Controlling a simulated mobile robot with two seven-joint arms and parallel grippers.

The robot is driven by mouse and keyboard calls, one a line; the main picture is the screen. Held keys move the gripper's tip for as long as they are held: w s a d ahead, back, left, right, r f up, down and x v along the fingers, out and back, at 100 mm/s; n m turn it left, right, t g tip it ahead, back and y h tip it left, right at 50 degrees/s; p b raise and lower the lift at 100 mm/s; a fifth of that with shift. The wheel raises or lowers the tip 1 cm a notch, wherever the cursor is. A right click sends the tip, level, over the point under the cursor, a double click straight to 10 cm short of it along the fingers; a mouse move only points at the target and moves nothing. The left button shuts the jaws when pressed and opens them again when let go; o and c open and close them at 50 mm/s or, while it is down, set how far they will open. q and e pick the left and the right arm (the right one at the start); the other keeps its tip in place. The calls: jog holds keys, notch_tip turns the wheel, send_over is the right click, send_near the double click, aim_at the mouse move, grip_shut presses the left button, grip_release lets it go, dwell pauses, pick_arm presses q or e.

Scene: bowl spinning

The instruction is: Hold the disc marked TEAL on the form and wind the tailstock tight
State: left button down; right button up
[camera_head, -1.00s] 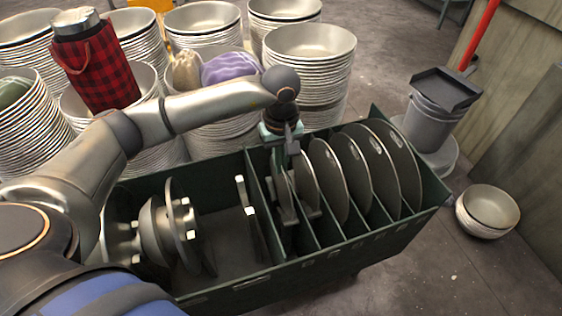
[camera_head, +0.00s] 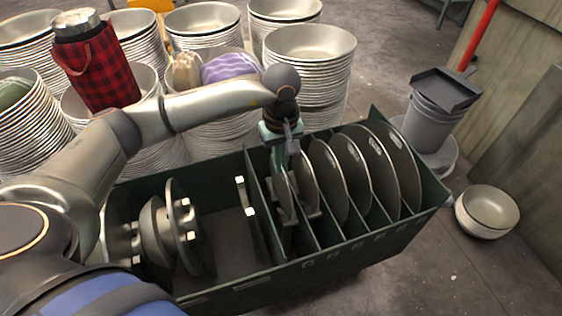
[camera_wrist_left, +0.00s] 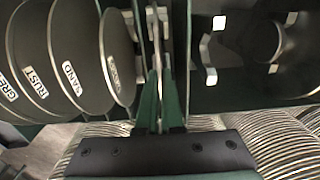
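A dark green crate (camera_head: 330,262) holds several thin grey discs upright in slots on its right side. My left gripper (camera_head: 283,172) points down into the leftmost slot, at the top of a disc (camera_head: 287,200). In the left wrist view my gripper's green fingers (camera_wrist_left: 160,85) lie close on either side of a thin disc seen edge-on; I cannot tell whether they touch it. Its label is hidden. Beside it, discs read SAND (camera_wrist_left: 85,55) and RUST (camera_wrist_left: 45,60); no TEAL label is readable. The round form (camera_head: 155,230) and upright tailstock bracket (camera_head: 246,210) are in the crate's left bay. My right gripper is out of view.
Stacks of metal bowls (camera_head: 310,60) stand close behind the crate. A red plaid flask (camera_head: 100,70) and a purple striped cloth (camera_head: 230,68) rest on them. The front floor is clear.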

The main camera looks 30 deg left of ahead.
pick_arm(q)
jog(key=shift+r+p, duration=0.45)
jog(key=shift+r, duration=0.65)
jog(key=shift+r, duration=0.2)
jog(key=shift+r+p, duration=1.45)
jog(key=shift+r, duration=0.95)
